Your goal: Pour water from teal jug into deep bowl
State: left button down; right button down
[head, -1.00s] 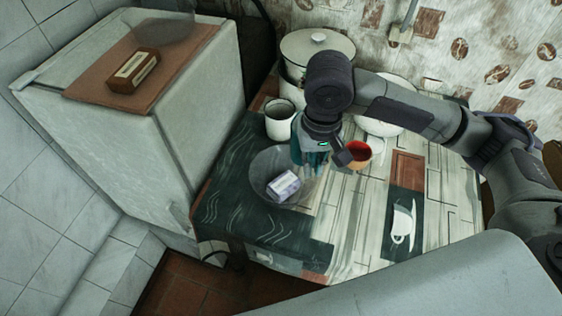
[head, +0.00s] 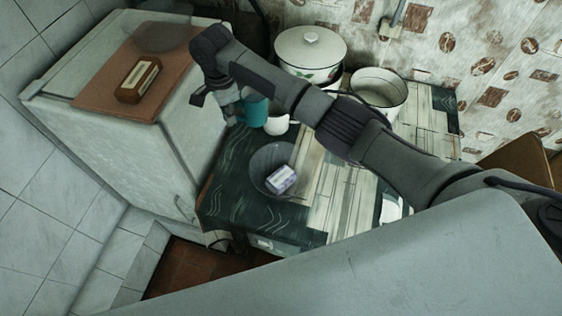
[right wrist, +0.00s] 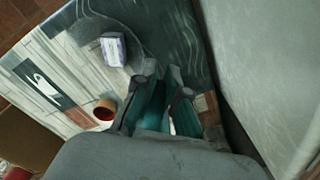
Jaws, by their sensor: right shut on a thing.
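My right gripper (head: 232,104) is shut on the teal jug (head: 256,110), near the back left of the table beside the white cabinet. The jug's teal side also shows between the fingers in the right wrist view (right wrist: 155,108). Its mouth and any water are hidden, and I cannot tell its tilt. A clear, dark-looking round bowl (head: 258,160) stands on the table in front of the jug, with a small white-and-purple box (head: 281,179) at it. A white enamel bowl (head: 379,92) stands at the back right. I cannot tell which is the deep bowl. My left gripper is out of view.
A white mug (head: 277,125) stands close beside the jug. A lidded white pot (head: 310,50) is at the back. A red-filled cup (right wrist: 104,111) shows in the right wrist view. The white cabinet (head: 150,160) rises left of the table.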

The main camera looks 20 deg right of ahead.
jog(key=s+a+f+m+p, duration=0.3)
jog(key=a+f+m+p, duration=0.1)
jog(key=a, duration=0.5)
jog(key=shift+s+a+m, duration=0.3)
jog(key=shift+s+m, duration=0.1)
jog(key=shift+m, duration=0.4)
jog(key=shift+f, duration=0.1)
